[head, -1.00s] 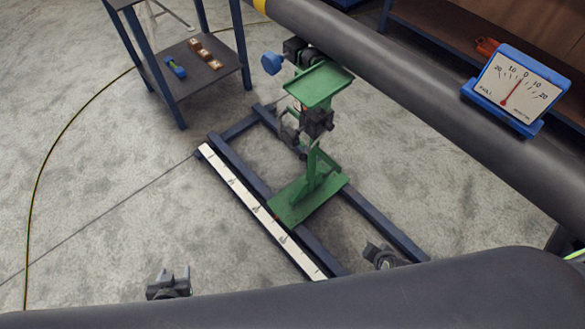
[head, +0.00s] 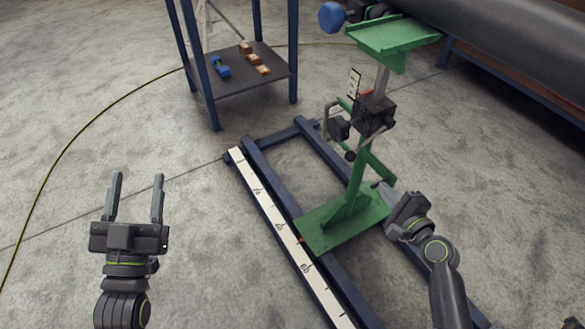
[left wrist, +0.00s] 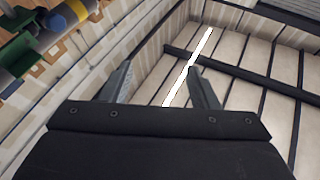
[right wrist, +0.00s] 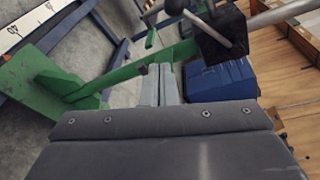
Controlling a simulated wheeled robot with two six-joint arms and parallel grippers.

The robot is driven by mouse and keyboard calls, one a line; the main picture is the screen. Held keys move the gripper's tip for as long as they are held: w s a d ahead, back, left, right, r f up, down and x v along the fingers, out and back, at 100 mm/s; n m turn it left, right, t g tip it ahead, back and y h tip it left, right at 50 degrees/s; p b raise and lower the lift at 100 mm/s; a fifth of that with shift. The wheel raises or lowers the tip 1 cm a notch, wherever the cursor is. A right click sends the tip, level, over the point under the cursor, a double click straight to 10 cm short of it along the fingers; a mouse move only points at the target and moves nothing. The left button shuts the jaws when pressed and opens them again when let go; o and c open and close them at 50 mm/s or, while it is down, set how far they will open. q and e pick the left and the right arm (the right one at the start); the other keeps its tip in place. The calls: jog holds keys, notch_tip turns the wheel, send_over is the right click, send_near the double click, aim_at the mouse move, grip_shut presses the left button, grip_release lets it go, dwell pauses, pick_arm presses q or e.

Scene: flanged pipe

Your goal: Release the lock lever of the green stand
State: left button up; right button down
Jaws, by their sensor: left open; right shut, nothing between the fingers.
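The green stand (head: 350,190) rises from a base plate on a dark blue rail frame. A black clamp block (head: 375,115) sits on its column below the green top tray (head: 395,35). I cannot tell surely which part is the lock lever. My right gripper (head: 384,190) is shut and empty, low beside the column, apart from the block. My left gripper (head: 137,182) is open and empty, left of the frame.
A white scale strip (head: 285,235) runs along the frame's left rail. A large dark pipe (head: 510,45) crosses at upper right. A shelf (head: 255,85) with small parts stands at the back. A blue box (right wrist: 222,80) lies beyond my right fingers.

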pick_arm(q)
jog(key=s+r, duration=0.1)
jog(key=s+r+t+b, duration=0.1)
jog(key=shift+s+d+r, duration=0.25)
jog(key=shift+d+r, duration=0.05)
pick_arm(e)
jog(key=shift+a+r+m+t+y, duration=0.15)
jog(key=shift+a+r+y, duration=0.15)
jog(key=shift+r, duration=0.2)
jog(key=shift+a+r+m+t+y, duration=0.15)
jog(key=shift+a+r+y, duration=0.1)
jog(key=shift+r, duration=0.25)
jog(key=shift+w, duration=0.15)
